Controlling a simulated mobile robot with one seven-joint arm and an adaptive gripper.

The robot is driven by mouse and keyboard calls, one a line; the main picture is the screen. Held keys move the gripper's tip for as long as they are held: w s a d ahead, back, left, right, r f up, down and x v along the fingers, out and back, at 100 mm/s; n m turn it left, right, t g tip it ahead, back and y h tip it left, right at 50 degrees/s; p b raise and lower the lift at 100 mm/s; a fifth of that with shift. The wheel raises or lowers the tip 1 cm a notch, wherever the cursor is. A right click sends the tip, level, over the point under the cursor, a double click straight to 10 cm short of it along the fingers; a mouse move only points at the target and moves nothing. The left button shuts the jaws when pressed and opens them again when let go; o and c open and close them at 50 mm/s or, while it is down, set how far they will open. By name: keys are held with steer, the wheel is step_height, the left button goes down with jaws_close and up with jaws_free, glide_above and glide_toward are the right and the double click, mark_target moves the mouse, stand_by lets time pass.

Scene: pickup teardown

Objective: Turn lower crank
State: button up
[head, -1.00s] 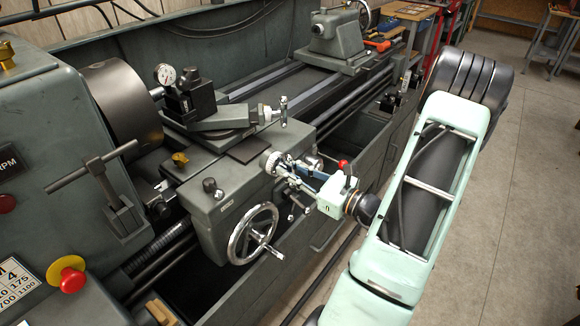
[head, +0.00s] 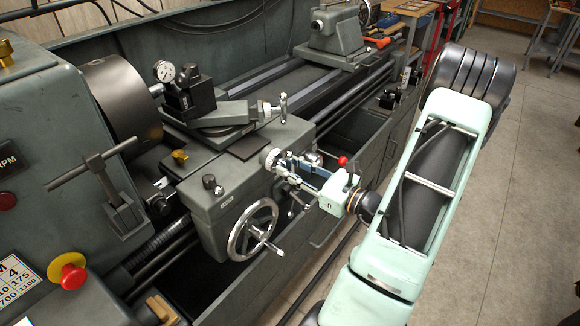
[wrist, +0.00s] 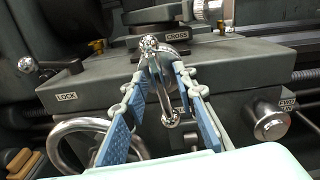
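The lower crank is the ball-ended handle on the carriage front, below the CROSS label. In the wrist view the crank (wrist: 166,95) runs from an upper ball down to a lower ball, between my fingers. In the head view its dial (head: 271,159) shows, but much of the crank is hidden by my gripper (head: 292,173). The blue-padded fingers of my gripper (wrist: 161,80) stand apart, one on each side of the crank. A gap shows on the right; contact on the left is unclear. The upper crank (head: 283,105) is above, clear of my gripper.
A spoked handwheel (head: 253,230) is below left of my gripper, and it shows in the wrist view (wrist: 85,148). A lever with a red knob (head: 342,161) stands close behind my gripper. A silver knob (wrist: 268,122) is at right. Open floor (head: 500,220) lies right.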

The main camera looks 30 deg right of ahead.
steer(key=v, duration=1.1)
steer(key=shift+s, duration=0.2)
